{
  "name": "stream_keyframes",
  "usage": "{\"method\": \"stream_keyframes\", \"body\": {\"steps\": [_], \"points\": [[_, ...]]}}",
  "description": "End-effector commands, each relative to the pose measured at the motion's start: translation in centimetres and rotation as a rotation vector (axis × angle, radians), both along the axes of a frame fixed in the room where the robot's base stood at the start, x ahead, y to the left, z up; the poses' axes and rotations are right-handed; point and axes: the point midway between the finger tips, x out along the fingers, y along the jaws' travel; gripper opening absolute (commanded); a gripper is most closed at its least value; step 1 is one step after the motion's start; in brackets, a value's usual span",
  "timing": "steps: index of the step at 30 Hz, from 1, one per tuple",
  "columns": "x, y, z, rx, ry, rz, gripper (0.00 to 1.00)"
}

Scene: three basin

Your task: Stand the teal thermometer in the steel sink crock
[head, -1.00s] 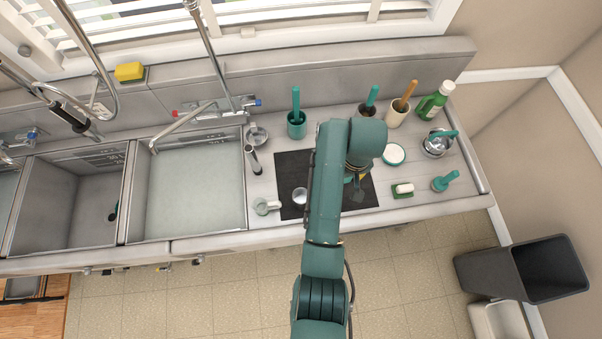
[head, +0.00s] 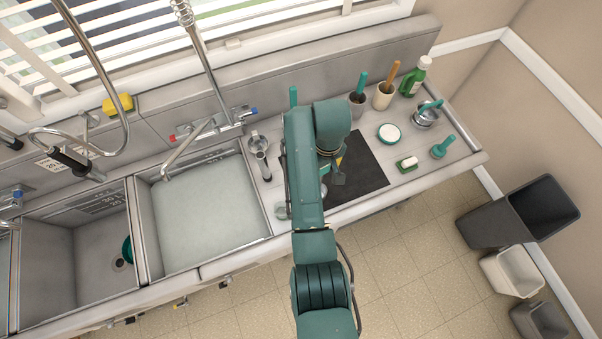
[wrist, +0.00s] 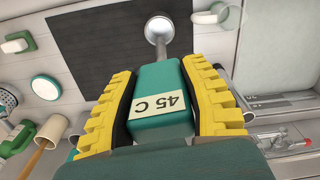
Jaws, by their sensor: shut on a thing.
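My gripper (wrist: 160,68) has yellow ridged fingers and is shut on a teal block labelled "45 C" (wrist: 162,100), the teal thermometer's handle. A grey stem runs from it toward a bright round piece (wrist: 158,28); I cannot tell whether they join. In the head view, my gripper (head: 338,165) is over the black mat, with its grip partly hidden. A grey crock (head: 357,103) holding a teal-handled tool stands by the back wall. I cannot tell for sure which is the steel sink crock.
A cream crock (head: 382,99), green bottle (head: 414,78), white dish (head: 389,133), soap on a holder (head: 407,164) and steel pot (head: 426,114) stand right of the mat (head: 362,182). The water-filled basin (head: 205,215) and its faucet (head: 187,150) are left. My arm hides the mat's left part.

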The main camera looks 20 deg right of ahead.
Motion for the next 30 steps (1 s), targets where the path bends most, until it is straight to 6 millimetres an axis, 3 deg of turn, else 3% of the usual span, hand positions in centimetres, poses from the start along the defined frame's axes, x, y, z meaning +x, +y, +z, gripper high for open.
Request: {"method": "stream_keyframes", "body": {"steps": [12,22,30], "points": [[-0.1,-0.1,-0.1,0.0,0.0,-0.002,0.04],[-0.1,0.0,-4.0,0.0,0.0,-0.002,0.04],[0.0,-0.1,-4.4,0.0,-0.001,-0.002,0.04]]}}
